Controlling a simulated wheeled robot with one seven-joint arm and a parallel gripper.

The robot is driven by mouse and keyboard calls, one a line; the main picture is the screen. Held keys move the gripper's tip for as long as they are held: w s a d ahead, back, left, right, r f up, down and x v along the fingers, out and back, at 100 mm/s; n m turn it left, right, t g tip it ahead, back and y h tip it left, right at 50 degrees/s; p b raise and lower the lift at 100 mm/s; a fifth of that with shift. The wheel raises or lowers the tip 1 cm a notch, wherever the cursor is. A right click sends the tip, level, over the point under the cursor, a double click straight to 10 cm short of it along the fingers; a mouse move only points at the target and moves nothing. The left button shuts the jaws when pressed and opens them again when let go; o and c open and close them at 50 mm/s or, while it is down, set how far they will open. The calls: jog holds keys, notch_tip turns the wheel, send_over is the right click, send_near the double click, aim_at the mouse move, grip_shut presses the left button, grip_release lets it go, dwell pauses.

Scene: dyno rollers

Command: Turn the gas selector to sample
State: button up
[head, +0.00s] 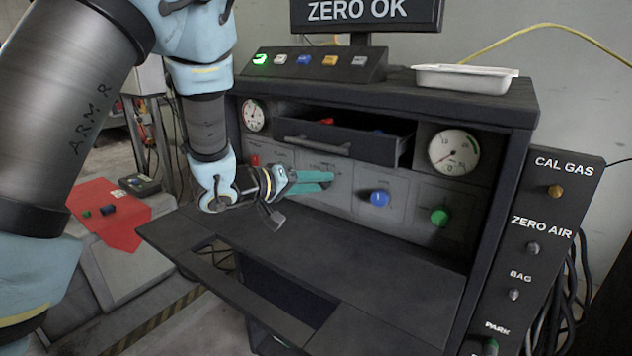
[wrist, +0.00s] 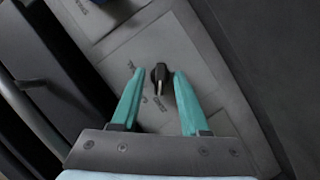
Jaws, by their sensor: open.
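The gas selector (wrist: 159,74) is a small black knob with a pale pointer line on a grey panel plate in the wrist view. Small printed labels lie around its lower left, too blurred to read. My gripper (wrist: 158,78) is open, with one teal fingertip on each side of the knob. I cannot tell whether either finger touches it. In the head view my gripper (head: 328,178) reaches to the grey panel (head: 340,197), left of the blue knob (head: 379,198), and hides the selector. The screen (head: 365,14) reads "ZERO OK".
An open drawer (head: 345,143) juts out just above my gripper. A green knob (head: 439,216) sits farther right, below a gauge (head: 454,151). A dark shelf (head: 300,262) extends below my gripper. A side panel (head: 535,250) carries labels such as "CAL GAS" and "ZERO AIR".

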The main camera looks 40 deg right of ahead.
grip_shut()
dwell(0.4)
